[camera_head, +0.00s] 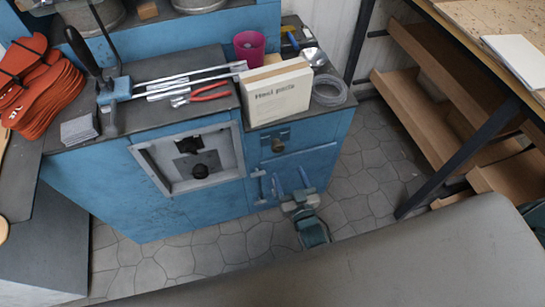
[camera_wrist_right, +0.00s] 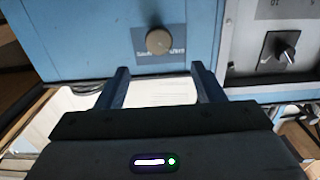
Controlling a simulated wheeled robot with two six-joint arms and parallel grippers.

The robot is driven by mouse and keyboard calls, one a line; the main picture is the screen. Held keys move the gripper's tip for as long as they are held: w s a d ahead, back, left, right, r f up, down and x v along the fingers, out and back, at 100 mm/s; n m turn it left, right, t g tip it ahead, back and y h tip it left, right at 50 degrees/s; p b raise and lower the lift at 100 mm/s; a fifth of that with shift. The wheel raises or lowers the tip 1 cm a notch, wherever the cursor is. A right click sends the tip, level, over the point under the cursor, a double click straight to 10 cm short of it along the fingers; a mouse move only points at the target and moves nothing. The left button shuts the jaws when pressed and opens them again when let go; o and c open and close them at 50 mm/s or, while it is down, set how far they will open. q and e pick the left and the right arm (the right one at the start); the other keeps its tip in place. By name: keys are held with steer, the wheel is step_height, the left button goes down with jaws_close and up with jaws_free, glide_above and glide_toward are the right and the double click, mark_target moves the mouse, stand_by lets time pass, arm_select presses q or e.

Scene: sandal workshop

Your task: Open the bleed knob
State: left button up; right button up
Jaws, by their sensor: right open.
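The bleed knob (camera_head: 277,145) is a small round brownish knob on the blue cabinet's front, right of the recessed pale panel. In the right wrist view the knob (camera_wrist_right: 158,41) sits on a dark label plate whose text I cannot read fully. My right gripper (camera_head: 290,181) is open and empty, in front of the cabinet and lower in the picture than the knob. In the right wrist view the gripper (camera_wrist_right: 160,69) has its fingers spread, with the knob beyond the tips, between their lines. The fingers appear apart from the knob. My left gripper is out of view.
A pale box (camera_head: 277,92) stands on the cabinet top above the knob. Beside it are a clear tape roll (camera_head: 329,90), a magenta cup (camera_head: 250,47) and red pliers (camera_head: 201,95). A dark dial (camera_wrist_right: 287,53) is near the knob. Wooden shelves (camera_head: 435,90) stand right.

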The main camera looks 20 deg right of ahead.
mark_target(279, 149)
steer(key=w, duration=1)
steer(key=shift+a+f, duration=0.1)
steer(key=c, duration=0.9)
steer(key=shift+c, duration=0.2)
